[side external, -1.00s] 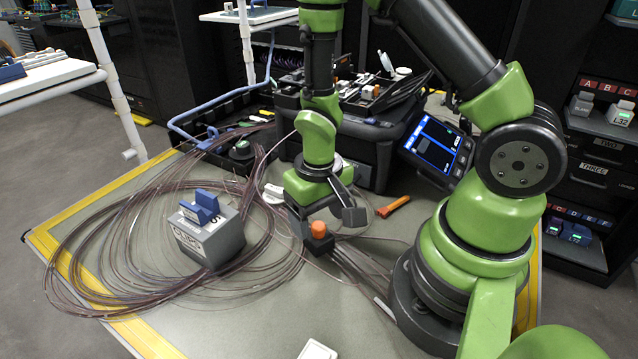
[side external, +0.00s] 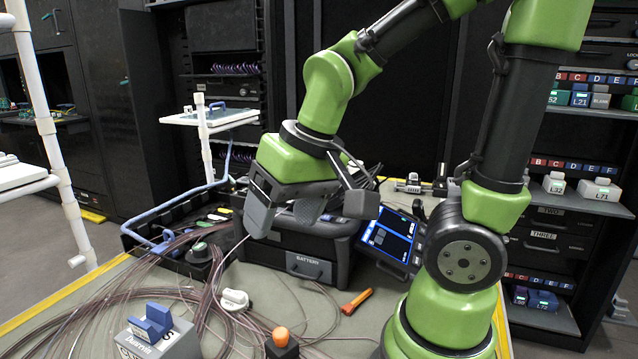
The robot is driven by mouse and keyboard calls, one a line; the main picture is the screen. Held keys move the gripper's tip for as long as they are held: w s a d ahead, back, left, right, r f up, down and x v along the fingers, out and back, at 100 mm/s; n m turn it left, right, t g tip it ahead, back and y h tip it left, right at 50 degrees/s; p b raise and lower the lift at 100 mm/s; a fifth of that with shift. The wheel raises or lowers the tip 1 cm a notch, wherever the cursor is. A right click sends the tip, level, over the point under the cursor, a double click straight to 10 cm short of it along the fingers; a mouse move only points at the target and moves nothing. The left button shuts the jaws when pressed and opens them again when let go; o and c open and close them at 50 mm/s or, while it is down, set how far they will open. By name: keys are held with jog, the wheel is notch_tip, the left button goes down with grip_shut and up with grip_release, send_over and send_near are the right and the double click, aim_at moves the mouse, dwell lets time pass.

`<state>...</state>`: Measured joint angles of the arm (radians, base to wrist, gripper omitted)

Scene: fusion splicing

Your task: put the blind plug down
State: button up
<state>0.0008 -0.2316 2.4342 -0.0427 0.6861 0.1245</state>
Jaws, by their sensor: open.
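I cannot tell for certain which thing is the blind plug. A white knob-shaped piece with small lettering (side external: 234,301) lies on the table among the thin cables. A small grey block marked BLANK (side external: 600,97) stands on the upper shelf at the right. My gripper (side external: 310,205) is open, with its broad grey fingers apart, in front of the black battery case and above the table. I see nothing held between the fingers, though part of the space between them is hidden.
A grey block with a blue top (side external: 152,328), an orange-topped black block (side external: 282,342) and loose cables (side external: 95,300) occupy the table front. An orange tool (side external: 356,301) lies right of centre. The battery case (side external: 305,262) and a screen (side external: 388,238) stand behind.

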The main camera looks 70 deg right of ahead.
jog(key=s+a+r+t+y, duration=0.1)
jog(key=s+r+t, duration=0.2)
jog(key=s+r, duration=0.2)
jog(key=shift+s+a+r+n, duration=0.3)
jog(key=shift+s+r, duration=0.05)
jog(key=shift+r, duration=0.15)
dwell(0.8)
